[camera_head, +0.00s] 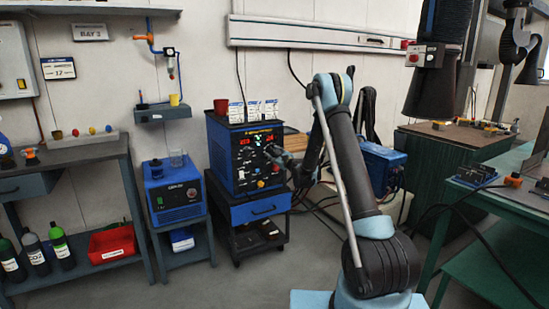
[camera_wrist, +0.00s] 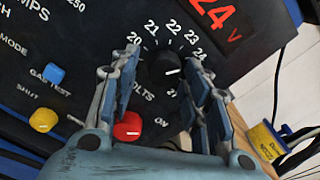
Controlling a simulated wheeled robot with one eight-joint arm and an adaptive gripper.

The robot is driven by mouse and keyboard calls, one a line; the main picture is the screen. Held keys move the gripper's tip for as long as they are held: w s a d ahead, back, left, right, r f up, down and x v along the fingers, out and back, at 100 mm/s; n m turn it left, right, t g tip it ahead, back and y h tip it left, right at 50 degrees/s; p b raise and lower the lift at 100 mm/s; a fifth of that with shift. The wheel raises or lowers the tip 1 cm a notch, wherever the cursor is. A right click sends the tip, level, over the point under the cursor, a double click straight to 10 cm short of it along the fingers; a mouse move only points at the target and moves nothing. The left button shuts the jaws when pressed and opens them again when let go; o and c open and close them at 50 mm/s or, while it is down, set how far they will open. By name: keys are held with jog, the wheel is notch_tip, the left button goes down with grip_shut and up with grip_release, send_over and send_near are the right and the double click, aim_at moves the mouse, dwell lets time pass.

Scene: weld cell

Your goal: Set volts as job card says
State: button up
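The blue welding machine (camera_head: 245,150) stands on a cart in the head view. Its black volts knob (camera_wrist: 167,68) is in the wrist view, ringed by numbers from about 20 to 24, with a white mark on its right side. The red display (camera_wrist: 216,14) reads 24 V. My gripper (camera_wrist: 164,78) is open, with one finger on each side of the knob; contact cannot be told. In the head view my gripper (camera_head: 277,157) is at the panel's right side. Several white cards (camera_head: 253,109) stand on the machine; their text is too small to read.
A red mug (camera_head: 221,106) stands on the machine. A blue unit (camera_head: 175,190) is at left. Cables lie on the floor at right.

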jog(key=shift+d, duration=0.15)
jog(key=v, duration=1.2)
